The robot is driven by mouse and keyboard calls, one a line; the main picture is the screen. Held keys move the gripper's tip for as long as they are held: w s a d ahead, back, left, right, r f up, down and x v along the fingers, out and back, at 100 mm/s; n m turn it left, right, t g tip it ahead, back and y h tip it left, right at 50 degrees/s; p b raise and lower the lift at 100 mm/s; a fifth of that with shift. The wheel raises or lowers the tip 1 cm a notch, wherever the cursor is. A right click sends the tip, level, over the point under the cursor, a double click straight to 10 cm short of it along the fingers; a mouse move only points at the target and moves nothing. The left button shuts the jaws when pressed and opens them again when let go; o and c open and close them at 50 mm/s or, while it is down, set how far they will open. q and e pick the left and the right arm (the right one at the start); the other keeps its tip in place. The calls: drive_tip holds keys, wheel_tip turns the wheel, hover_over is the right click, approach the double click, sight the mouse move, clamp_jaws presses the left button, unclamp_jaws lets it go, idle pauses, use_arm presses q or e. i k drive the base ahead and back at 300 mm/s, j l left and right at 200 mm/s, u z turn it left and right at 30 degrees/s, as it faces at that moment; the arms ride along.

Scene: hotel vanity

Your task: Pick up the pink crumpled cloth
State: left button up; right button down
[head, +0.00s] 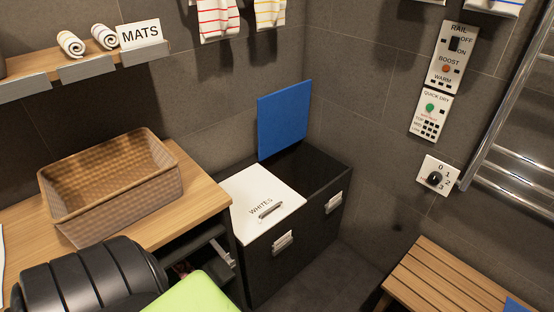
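No pink crumpled cloth shows clearly. A small reddish-pink patch (182,267) shows in the dark space below the wooden counter, mostly hidden behind a green panel and too small to identify. Neither of my grippers can be made out in the head view.
A woven basket (118,205), empty inside as far as I see, stands on the wooden counter (193,196). A black hamper has a white WHITES lid (262,200) shut and a blue lid (284,120) raised over a dark opening. A slatted bench (440,280) stands lower right.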

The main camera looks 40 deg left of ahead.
sight(182, 268)
drive_tip(key=u, duration=2.3)
drive_tip(key=i+j, duration=0.1)
drive_tip(key=i+z, duration=0.05)
drive_tip(key=i, duration=0.05)
